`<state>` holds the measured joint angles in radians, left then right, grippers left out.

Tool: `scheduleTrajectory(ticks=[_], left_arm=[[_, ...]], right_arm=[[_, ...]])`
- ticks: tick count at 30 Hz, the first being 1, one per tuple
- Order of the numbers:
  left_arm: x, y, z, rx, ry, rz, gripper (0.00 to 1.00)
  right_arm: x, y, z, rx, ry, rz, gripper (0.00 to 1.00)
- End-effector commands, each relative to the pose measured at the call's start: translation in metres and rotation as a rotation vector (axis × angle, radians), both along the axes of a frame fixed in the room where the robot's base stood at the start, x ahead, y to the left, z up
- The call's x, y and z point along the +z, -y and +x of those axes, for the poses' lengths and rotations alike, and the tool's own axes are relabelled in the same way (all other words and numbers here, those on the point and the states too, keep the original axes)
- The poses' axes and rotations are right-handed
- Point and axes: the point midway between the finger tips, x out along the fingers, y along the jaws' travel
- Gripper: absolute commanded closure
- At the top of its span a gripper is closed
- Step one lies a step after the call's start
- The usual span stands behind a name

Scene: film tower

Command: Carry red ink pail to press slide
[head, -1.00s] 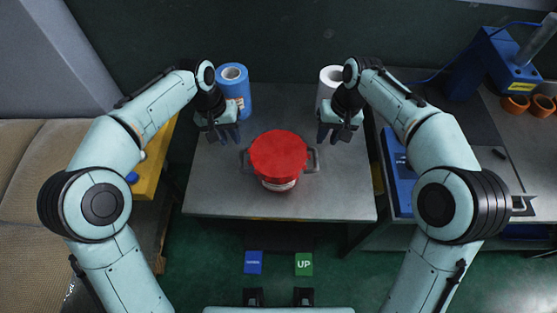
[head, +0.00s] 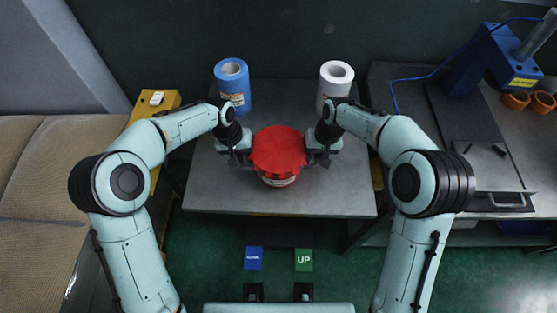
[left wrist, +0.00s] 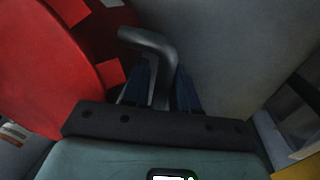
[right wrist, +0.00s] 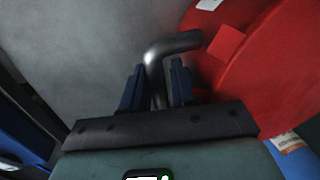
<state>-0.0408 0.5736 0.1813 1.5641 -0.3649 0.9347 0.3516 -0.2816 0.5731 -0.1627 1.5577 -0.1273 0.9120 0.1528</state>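The red ink pail (head: 278,152) stands upright on the grey table (head: 230,195). It has a red lid, a pale label low on its front and a grey bar handle on each side. My left gripper (head: 240,157) is at its left handle, which lies between the fingers in the left wrist view (left wrist: 160,85). My right gripper (head: 318,157) is at the right handle, which lies between the fingers in the right wrist view (right wrist: 156,82). Both grippers look closed on the handles, with little gap beside the bars.
A blue roll (head: 233,85) and a white roll (head: 335,85) stand at the table's back. A yellow stand (head: 155,103) is at left.

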Motion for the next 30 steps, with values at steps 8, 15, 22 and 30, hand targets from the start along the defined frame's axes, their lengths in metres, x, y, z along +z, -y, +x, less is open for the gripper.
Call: scheduleTrajectory(ticks=[8, 15, 22, 30], left_arm=[[-0.0067, 0.0008, 0.0001, 0.000, 0.001, 0.001, 0.72], [-0.0064, 0.0007, 0.0001, 0.000, 0.001, 0.000, 1.00], [-0.0063, 0.0006, 0.0001, 0.000, 0.001, 0.001, 1.00], [-0.0061, 0.0005, 0.0002, 0.000, 0.001, 0.001, 1.00]], right_arm=[[-0.0066, -0.0010, 0.0001, -0.001, 0.001, 0.000, 0.72], [-0.0063, -0.0010, 0.0001, -0.001, 0.001, 0.000, 1.00], [-0.0061, -0.0010, 0.0002, -0.001, 0.001, 0.000, 1.00], [-0.0058, -0.0010, 0.0004, -0.001, 0.002, 0.000, 1.00]])
